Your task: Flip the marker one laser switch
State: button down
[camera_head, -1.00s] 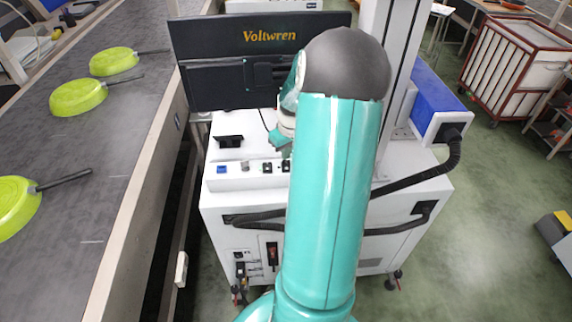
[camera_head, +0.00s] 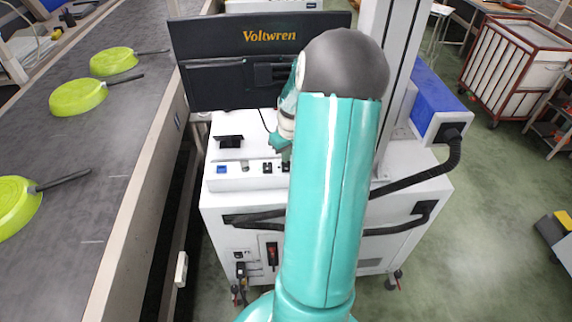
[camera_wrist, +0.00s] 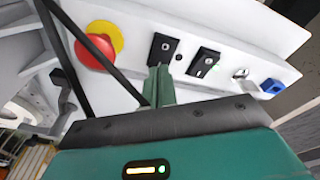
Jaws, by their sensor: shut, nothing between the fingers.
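The white marker machine (camera_head: 235,185) has a sloped control panel, which also shows in the wrist view (camera_wrist: 228,38). Two black switches sit on it: one (camera_wrist: 163,47) beside the red emergency stop, the other (camera_wrist: 205,62) farther right with a small green glow. I cannot read their labels to tell which is the laser switch. In the head view one black switch (camera_head: 267,168) is clear and the other is partly covered by my arm. My gripper (camera_wrist: 158,70) is shut and empty, its tips at the lower edge of the switch beside the emergency stop; contact is unclear.
A red emergency stop (camera_wrist: 95,52) on a yellow ring is left of the fingers in the wrist view. A key switch (camera_wrist: 241,73) and blue button (camera_wrist: 272,86) are right. A Voltwren monitor (camera_head: 230,40) stands behind the panel. A conveyor (camera_head: 110,150) carries green pans at left.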

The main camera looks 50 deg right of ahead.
jog(key=shift+f, duration=0.4)
jog(key=shift+r, duration=3.55)
jog(key=shift+a, duration=0.1)
jog(key=w+a+r+n, duration=0.1)
jog(key=a+r, duration=0.3)
jog(key=a, duration=0.3)
jog(key=w+a+r+h, duration=0.1)
jog(key=a+r, duration=0.3)
jog(key=a, duration=0.3)
jog(key=w+a+r+n, duration=0.1)
jog(key=a+r, duration=0.3)
jog(key=a, duration=0.3)
jog(key=s+a+r+n+t, duration=0.1)
jog(key=s+a, duration=0.4)
jog(key=a, duration=0.5)
jog(key=s+a+r+t+y, duration=0.1)
jog(key=s+a, duration=0.4)
jog(key=a, duration=0.5)
jog(key=shift+s+r+n+t+y, duration=0.2)
jog(key=shift+r+n+t+y, duration=0.15)
jog(key=shift+r+t, duration=0.65)
